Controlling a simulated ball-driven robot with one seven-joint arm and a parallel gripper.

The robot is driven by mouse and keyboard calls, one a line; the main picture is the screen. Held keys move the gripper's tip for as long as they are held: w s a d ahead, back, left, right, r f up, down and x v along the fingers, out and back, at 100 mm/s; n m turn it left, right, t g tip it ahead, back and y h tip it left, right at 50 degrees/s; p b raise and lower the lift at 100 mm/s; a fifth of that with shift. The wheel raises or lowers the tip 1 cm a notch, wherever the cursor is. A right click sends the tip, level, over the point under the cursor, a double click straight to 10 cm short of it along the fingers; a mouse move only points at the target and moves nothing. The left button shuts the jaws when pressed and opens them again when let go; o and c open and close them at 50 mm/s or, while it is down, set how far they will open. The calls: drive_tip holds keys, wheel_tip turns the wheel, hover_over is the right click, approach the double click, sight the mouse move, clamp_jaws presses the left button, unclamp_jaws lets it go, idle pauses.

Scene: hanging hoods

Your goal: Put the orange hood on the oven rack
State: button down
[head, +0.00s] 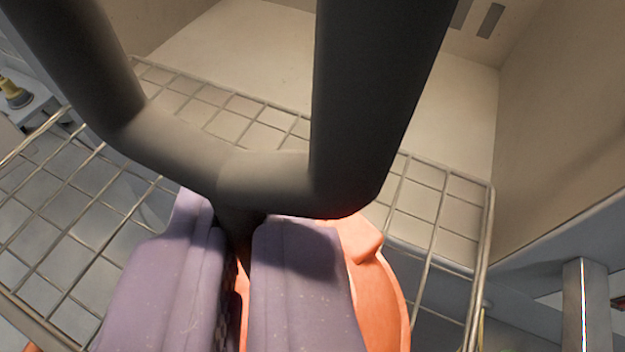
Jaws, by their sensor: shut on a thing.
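My gripper (240,235) is at the bottom middle, its two purple-grey fingers closed around a dark stem. The orange hood (385,290) is below and behind the fingers, mostly hidden by them. A thick dark U-shaped bar (265,180) rises in front of the fingers and seems joined to the stem; I cannot tell for sure that it belongs to the hood. The oven rack (440,215) is a wire grid sticking out of the oven. In the picture the hood overlaps the rack's near part; I cannot tell whether they touch.
The beige oven cavity (250,50) opens behind the rack, with its side wall (560,130) at the right. A grey frame edge (560,230) runs along the lower right. A small yellow and dark object (14,93) is at the far left.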

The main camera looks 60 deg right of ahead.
drive_tip(key=shift+m+g+h, duration=0.4)
drive_tip(key=shift+m+g, duration=0.2)
drive_tip(key=s+d, duration=0.3)
drive_tip(key=shift+s+d, duration=0.15)
drive_tip(key=shift+d, duration=0.05)
drive_tip(key=w+f+b, duration=0.1)
drive_tip(key=w+f, duration=0.1)
drive_tip(key=w, duration=0.6)
drive_tip(key=w+f+b, duration=0.2)
drive_tip(key=w+f, duration=0.1)
drive_tip(key=w, duration=0.5)
drive_tip(key=shift+a+b, duration=0.2)
drive_tip(key=shift+b, duration=0.1)
drive_tip(key=c, duration=1.1)
unclamp_jaws()
